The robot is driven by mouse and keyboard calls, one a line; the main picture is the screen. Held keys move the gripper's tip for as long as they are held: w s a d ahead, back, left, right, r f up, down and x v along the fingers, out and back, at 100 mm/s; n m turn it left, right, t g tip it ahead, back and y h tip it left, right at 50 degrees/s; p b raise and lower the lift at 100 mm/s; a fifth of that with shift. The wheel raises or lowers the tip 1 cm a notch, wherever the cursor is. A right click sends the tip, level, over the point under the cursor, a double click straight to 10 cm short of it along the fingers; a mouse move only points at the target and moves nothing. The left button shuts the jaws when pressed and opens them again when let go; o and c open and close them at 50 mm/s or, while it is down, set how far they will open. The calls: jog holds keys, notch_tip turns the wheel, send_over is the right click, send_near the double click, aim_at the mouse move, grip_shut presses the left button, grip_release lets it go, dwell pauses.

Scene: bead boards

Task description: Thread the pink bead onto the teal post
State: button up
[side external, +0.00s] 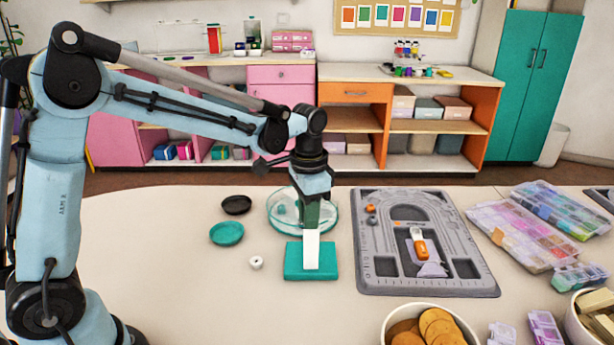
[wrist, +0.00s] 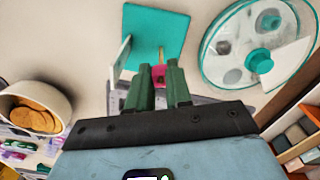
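The teal base (side external: 296,274) lies flat on the table, with a white upright panel (side external: 312,250) on it. In the wrist view, the teal base (wrist: 165,28) bears a thin tan post (wrist: 161,53) beside the white panel (wrist: 119,62). My gripper (wrist: 159,72) has green fingers closed on the pink bead (wrist: 158,75). The bead appears just in front of the post in that view; I cannot tell whether it is around the post. In the side view, my gripper (side external: 311,222) is above the base, and the panel hides its fingertips, the bead and the post.
A round clear container (side external: 278,222) with a teal rim stands behind the base. A white bead (side external: 256,262), a teal dish (side external: 227,234) and a black dish (side external: 236,204) lie to the left. A grey bead board (side external: 372,275) and a bowl (side external: 395,318) are to the right.

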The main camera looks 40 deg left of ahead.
jog(key=o, duration=0.5)
notch_tip(320, 180, up, 12)
jog(key=shift+r, duration=0.1)
dwell(0.5)
jog(key=s+f+n+t, duration=0.1)
jog(key=s+f+t, duration=0.1)
jog(key=s, duration=0.2)
jog(key=s+a+f+n+t, duration=0.1)
jog(key=s+f+n+t, duration=0.1)
jog(key=s, duration=0.3)
jog(key=s+f+n+t, duration=0.1)
jog(key=s+f+t, duration=0.2)
jog(key=s, duration=0.1)
jog(key=shift+s+a+f+n, duration=0.15)
jog(key=shift+a+f+n, duration=0.15)
jog(key=shift+f+n, duration=0.1)
